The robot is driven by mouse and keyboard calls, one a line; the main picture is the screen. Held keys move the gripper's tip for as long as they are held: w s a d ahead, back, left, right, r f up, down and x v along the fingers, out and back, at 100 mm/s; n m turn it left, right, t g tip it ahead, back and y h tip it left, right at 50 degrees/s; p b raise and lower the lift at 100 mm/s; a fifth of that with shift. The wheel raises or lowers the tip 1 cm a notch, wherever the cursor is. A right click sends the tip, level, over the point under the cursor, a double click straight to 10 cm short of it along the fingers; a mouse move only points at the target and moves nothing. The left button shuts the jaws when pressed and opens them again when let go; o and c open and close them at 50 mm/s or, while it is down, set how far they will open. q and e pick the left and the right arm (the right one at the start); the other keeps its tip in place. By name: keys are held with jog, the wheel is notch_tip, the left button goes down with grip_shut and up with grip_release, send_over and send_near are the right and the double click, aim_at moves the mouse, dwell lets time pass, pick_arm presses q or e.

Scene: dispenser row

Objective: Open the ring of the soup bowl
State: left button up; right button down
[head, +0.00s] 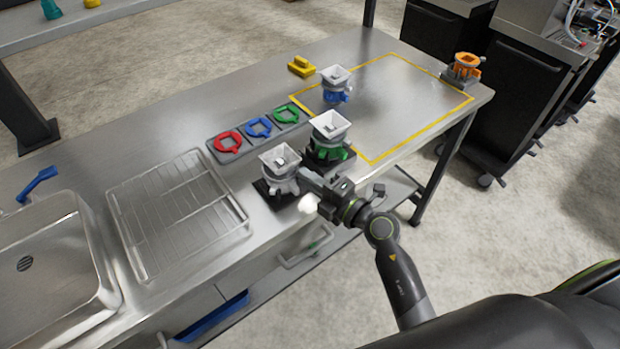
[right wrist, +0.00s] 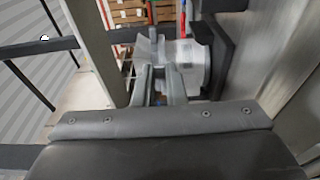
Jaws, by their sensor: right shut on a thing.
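A white square-topped bowl (head: 280,160) stands in a grey dispenser on a black base near the bench's front edge. My right gripper (head: 309,182) reaches it from the right and is shut at its side, on what looks like the small handle of its ring. In the right wrist view the fingers (right wrist: 160,78) meet just in front of the pale bowl (right wrist: 180,55), which lies sideways in the picture. The handle is mostly hidden by the fingers. No label shows which bowl holds soup. My left gripper is not in view.
A green-ringed dispenser (head: 330,135) stands close behind my right gripper. A blue-ringed one (head: 336,85) and an orange one (head: 466,68) are farther back. Red (head: 228,142), blue and green rings lie on a grey tray. A wire rack (head: 175,210) and sink (head: 50,265) are left.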

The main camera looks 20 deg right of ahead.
jog(key=shift+d, duration=0.1)
jog(key=n+g+y, duration=0.1)
jog(key=w+d+n+g+y, duration=0.1)
jog(key=shift+w+f+y+b, duration=0.1)
jog(key=shift+w+y+b, duration=0.05)
jog(key=shift+y+b, duration=0.25)
jog(key=shift+w+d+f+n+g+y+b, duration=0.15)
jog(key=shift+w+n+g+y+b, duration=0.15)
jog(key=shift+n+g+y, duration=0.2)
jog(key=shift+w+d+r+n+g+y+b, duration=0.1)
jog(key=shift+w+n+g+y+b, duration=0.1)
jog(key=shift+n+g+y+b, duration=0.25)
jog(key=shift+w+d+n+g+y+b, duration=0.15)
jog(key=shift+w+n+g+y+b, duration=0.15)
jog(key=shift+n+g+y, duration=0.45)
jog(key=c, duration=1.5)
grip_release()
jog(key=shift+o, duration=0.2)
jog(key=shift+s+r, duration=0.1)
jog(key=shift+r, duration=0.1)
